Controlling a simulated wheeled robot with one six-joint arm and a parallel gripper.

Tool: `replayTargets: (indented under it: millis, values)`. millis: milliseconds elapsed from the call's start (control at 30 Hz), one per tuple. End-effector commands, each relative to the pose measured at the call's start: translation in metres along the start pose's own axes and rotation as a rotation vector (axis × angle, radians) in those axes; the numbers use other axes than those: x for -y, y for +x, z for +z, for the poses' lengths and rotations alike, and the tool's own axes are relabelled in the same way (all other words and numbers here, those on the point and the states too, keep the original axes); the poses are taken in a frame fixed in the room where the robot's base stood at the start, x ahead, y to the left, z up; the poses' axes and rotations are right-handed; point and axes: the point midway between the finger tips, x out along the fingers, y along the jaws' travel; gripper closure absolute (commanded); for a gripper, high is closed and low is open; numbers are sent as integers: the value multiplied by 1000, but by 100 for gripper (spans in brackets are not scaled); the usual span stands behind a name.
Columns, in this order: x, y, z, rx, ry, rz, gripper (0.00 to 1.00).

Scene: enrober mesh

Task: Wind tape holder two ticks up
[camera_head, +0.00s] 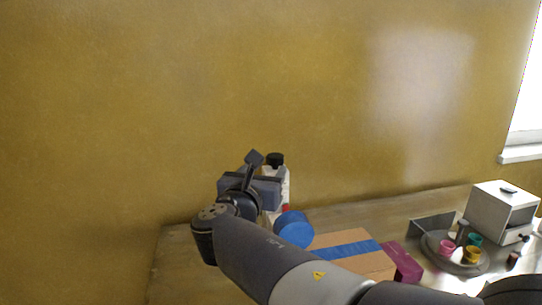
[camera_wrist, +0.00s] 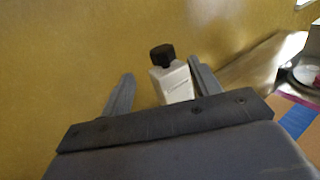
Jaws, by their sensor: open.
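A white, bottle-like body with a black knob or cap (camera_head: 276,159) stands at the back of the table, near the wall. I cannot tell for sure that it is the tape holder. In the wrist view its white body (camera_wrist: 177,86) and black top (camera_wrist: 162,55) show beyond and between the fingers. My gripper (camera_head: 264,173) is open, with a finger on either side of that view of it (camera_wrist: 160,70); contact cannot be told. In the head view my gripper hides part of the white body. A blue round piece (camera_head: 294,229) lies just right of my gripper, and a small red part shows above it.
A cardboard box (camera_head: 326,239) with a blue strip (camera_head: 347,250) lies right of the blue piece, beside a magenta block (camera_head: 403,263). Farther right are a round tray (camera_head: 432,246) with coloured cups and a white cabinet (camera_head: 497,211). The wall (camera_head: 120,100) is close behind.

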Motion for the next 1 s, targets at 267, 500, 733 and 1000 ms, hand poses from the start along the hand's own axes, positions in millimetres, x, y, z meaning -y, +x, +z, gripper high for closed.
replayTargets:
  millis: [267, 500, 733, 1000]
  values:
    - [2, 53, 0, -4, 0, -7, 41]
    - [2, 88, 0, -3, 2, -5, 41]
    - [2, 98, -1, -3, 3, -3, 41]
    - [2, 98, -1, -3, 3, -3, 47]
